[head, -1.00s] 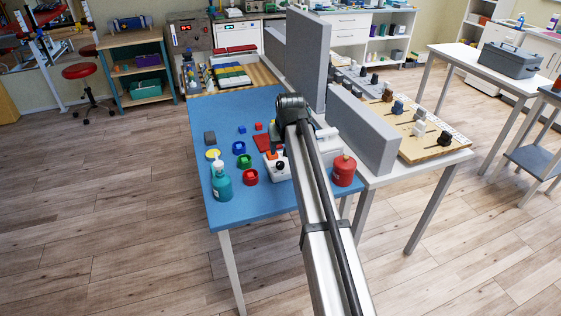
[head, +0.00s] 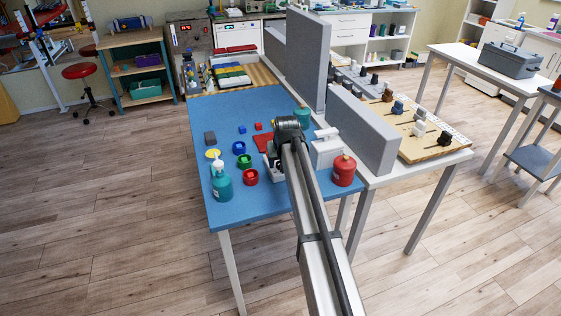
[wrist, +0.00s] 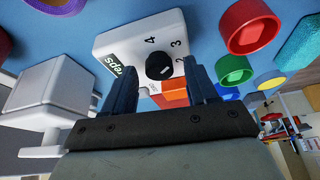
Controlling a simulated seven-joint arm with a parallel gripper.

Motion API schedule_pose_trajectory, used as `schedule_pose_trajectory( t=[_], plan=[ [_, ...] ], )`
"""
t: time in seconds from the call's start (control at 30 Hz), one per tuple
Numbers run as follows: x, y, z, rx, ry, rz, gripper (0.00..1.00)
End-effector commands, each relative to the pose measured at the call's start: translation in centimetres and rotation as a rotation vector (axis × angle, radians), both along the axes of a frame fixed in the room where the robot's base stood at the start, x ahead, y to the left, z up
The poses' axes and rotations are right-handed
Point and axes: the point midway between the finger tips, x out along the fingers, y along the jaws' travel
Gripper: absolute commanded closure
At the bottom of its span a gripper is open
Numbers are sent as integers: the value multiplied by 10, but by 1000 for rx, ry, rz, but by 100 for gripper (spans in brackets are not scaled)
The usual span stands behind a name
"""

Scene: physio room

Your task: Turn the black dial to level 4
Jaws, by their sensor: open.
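The black dial (wrist: 159,66) sits on a white box (wrist: 112,42) marked with 2, 3 and 4 and a "reps" label. A short white mark on the dial points to the lower right in the wrist view, on the 2 side and away from the 4. My gripper (wrist: 158,70) is open, its two dark fingers apart on either side of the dial. Nothing is between the fingers except the dial beyond; I cannot tell whether they touch it. In the head view, my arm hides most of the dial box.
A white block-like device (head: 326,150) stands right of the dial box; a red bottle (head: 344,170) is in front of it. Green (head: 244,161) and red (head: 250,177) round pieces and a teal pump bottle (head: 221,182) are to the left. Grey upright panels (head: 360,130) stand right.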

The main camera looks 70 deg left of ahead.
Motion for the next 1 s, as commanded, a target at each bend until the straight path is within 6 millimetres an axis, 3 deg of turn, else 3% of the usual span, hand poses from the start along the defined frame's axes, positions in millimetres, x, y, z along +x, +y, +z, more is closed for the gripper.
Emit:
schedule_pose_trajectory(
  t=[0.07, 0.6, 1.0],
  plan=[
    [0, 0, 0, 0, 0, 0, 44],
    [0, 0, 0, -1, 0, 0, 96],
    [0, 0, 0, -1, 2, 77, 97]
  ],
)
